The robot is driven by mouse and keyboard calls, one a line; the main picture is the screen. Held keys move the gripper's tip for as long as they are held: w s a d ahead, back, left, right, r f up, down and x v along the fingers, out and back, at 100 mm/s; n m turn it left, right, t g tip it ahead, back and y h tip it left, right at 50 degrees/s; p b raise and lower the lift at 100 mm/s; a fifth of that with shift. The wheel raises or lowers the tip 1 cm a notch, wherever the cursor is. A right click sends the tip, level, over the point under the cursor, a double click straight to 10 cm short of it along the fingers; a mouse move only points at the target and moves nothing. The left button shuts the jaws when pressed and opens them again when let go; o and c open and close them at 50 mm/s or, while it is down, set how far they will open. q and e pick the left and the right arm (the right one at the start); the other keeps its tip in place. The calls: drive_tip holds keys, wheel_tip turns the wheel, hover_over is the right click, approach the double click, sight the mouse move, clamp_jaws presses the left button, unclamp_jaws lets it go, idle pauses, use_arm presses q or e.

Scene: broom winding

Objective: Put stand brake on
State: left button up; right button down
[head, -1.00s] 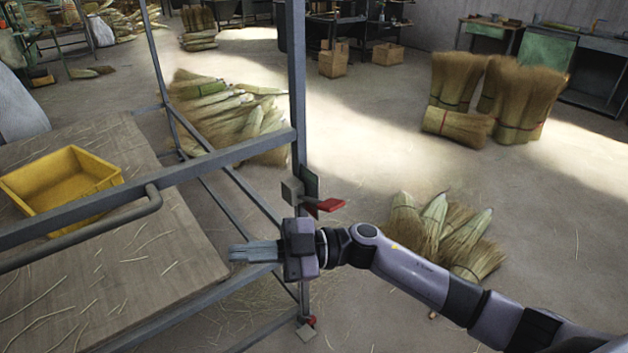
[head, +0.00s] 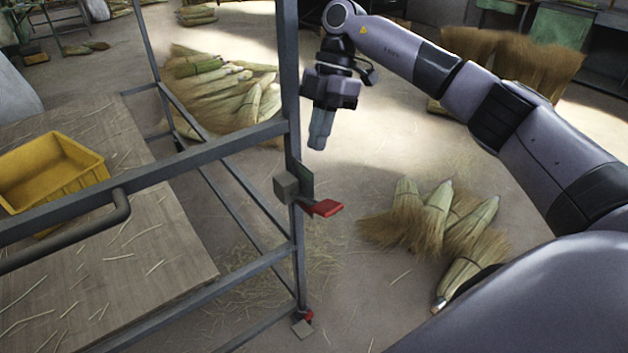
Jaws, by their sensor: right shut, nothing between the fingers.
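The stand is a grey metal frame (head: 291,90) with an upright post and crossbars in the middle of the head view. A red brake lever (head: 326,207) sticks out to the right from a small grey block on the post. A second small red part (head: 308,315) sits low at the foot of the post, next to a grey plate. My right gripper (head: 318,143) is shut and empty. It points down, above and apart from the red lever, just right of the post. My left gripper is not in view.
A yellow crate (head: 54,170) stands on the wooden table (head: 150,240) at left, with straw scattered about. Broom bundles (head: 440,222) lie on the floor at right, and more bundles (head: 220,95) lie behind the frame.

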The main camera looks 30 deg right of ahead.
drive_tip(key=d+r, duration=0.1)
drive_tip(key=d+r+m+h, duration=0.1)
drive_tip(key=shift+w+d, duration=0.35)
drive_tip(key=shift+d, duration=0.05)
hover_over(324, 207)
drive_tip(key=w+d, duration=0.1)
drive_tip(key=f, duration=1.1)
drive_tip(key=shift+w+f+p, duration=0.2)
drive_tip(key=shift+f+p, duration=0.1)
drive_tip(key=shift+f, duration=0.05)
drive_tip(key=shift+s+f, duration=0.3)
drive_tip(key=shift+f, duration=0.45)
